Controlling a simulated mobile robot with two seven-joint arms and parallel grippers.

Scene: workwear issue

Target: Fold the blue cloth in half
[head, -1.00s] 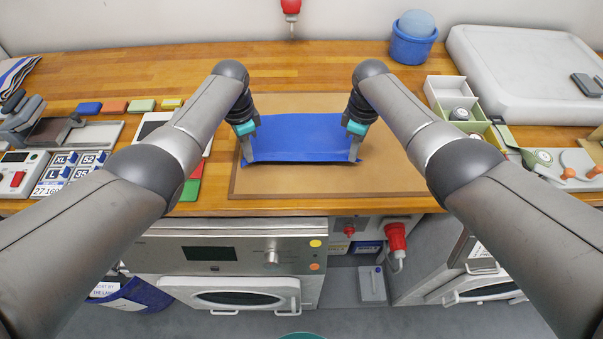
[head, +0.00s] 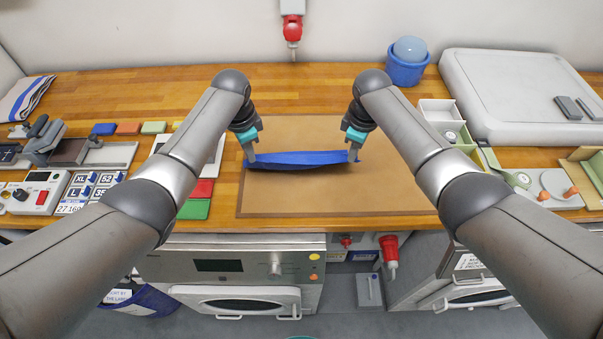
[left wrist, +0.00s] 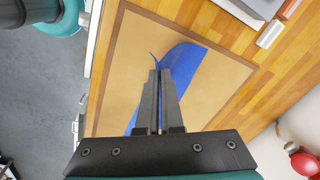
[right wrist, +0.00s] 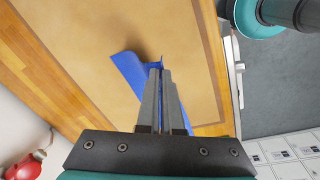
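The blue cloth (head: 300,160) shows in the head view as a narrow strip stretched between my two grippers, with a dark shadow under it. Its near edge looks raised off the brown mat (head: 300,195). My left gripper (head: 249,158) is shut on its left near corner. My right gripper (head: 354,156) is shut on its right near corner. In the left wrist view the cloth (left wrist: 184,62) curves away beside the shut fingers (left wrist: 157,75). In the right wrist view the cloth (right wrist: 128,70) bends likewise beside the fingers (right wrist: 157,72). The fingers hide the gripped corners.
Left of the mat lie red and green blocks (head: 194,208) and a white panel (head: 215,150). Right of it stand an open compartment box (head: 440,112) and a blue tub (head: 407,70). The mat is bare in front of and behind the cloth.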

